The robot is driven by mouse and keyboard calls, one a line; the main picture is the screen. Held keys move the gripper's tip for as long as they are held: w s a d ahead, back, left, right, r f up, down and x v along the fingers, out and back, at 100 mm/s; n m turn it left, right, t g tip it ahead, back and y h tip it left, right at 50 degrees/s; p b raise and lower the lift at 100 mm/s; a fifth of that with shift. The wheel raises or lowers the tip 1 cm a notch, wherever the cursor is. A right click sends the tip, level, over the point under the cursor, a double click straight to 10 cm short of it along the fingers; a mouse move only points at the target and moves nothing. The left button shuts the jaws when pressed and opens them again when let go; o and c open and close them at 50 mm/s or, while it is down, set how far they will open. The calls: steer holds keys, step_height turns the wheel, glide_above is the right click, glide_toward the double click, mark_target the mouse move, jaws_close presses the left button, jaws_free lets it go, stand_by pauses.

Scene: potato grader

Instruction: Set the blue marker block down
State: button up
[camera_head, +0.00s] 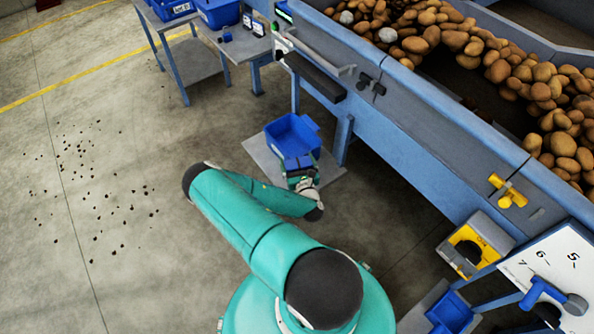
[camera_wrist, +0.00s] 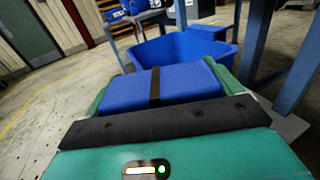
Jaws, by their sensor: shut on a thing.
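The blue marker block (camera_wrist: 190,84) is a rounded blue block with a dark strip across its middle. It fills the space between the fingers of my gripper (camera_wrist: 158,86) in the wrist view. My gripper is shut on it. In the head view my gripper (camera_head: 301,172) is small and sits at the front edge of a blue bin; the block is hard to make out there. The open blue bin (camera_wrist: 187,45) lies just beyond the block in the wrist view. I cannot tell whether the block touches the bin.
The blue bin stands on a grey plate (camera_head: 262,156) on the floor beside the blue grader frame (camera_head: 430,125). Potatoes (camera_head: 470,50) lie on the grader. A side table (camera_head: 243,45) with small devices stands behind. Dirt clods (camera_head: 100,190) dot the open floor at left.

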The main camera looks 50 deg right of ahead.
steer(key=shift+f, duration=3.05)
steer(key=shift+f, duration=0.15)
steer(key=o, duration=0.9)
steer(key=shift+c, duration=0.2)
